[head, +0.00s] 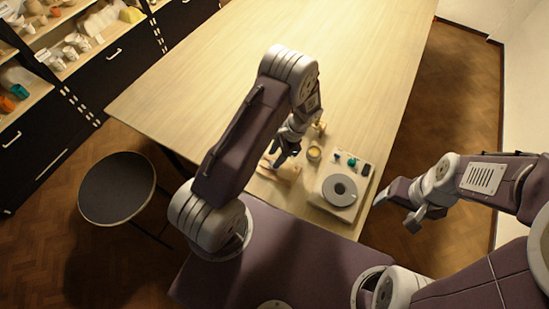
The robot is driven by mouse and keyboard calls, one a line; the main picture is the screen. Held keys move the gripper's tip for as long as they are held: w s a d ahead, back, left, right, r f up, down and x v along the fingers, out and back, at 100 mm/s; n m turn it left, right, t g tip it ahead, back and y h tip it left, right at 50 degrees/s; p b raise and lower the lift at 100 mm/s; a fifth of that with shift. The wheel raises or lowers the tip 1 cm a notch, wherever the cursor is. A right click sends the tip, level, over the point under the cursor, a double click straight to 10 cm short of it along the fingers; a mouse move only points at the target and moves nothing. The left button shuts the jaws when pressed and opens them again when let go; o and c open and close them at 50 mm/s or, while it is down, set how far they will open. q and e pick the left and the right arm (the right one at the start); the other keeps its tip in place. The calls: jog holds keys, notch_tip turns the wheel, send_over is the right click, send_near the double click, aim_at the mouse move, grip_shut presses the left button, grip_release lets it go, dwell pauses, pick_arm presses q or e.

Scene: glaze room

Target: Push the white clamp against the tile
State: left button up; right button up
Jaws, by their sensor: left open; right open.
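My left gripper (284,160) is open and hangs low over the near part of the pale wooden table (230,75). A small tan, flat piece (286,175) lies just below its fingers, partly covered by them. I cannot tell whether this is the tile or a board under it. I cannot make out the white clamp; it is too small or hidden by my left gripper and arm. My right gripper (411,214) is open and empty, out beyond the table's right edge.
A small yellow-topped round pot (314,154) stands right of my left gripper. A round stool (117,187) stands left. The far table is clear.

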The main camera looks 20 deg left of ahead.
pick_arm(q)
jog(key=b+v, duration=0.2)
jog(key=v, duration=0.5)
jog(key=shift+r, duration=0.3)
jog(key=shift+w+d, duration=0.1)
jog(key=shift+d, duration=0.05)
jog(key=s+f+n+t+h+b, duration=0.2)
jog(key=s+n+t+h+b, duration=0.1)
jog(key=s+n+b, duration=0.6)
jog(key=shift+s+n+t+h+b, duration=0.35)
jog(key=shift+s+n+t, duration=0.2)
jog(key=shift+s, duration=0.75)
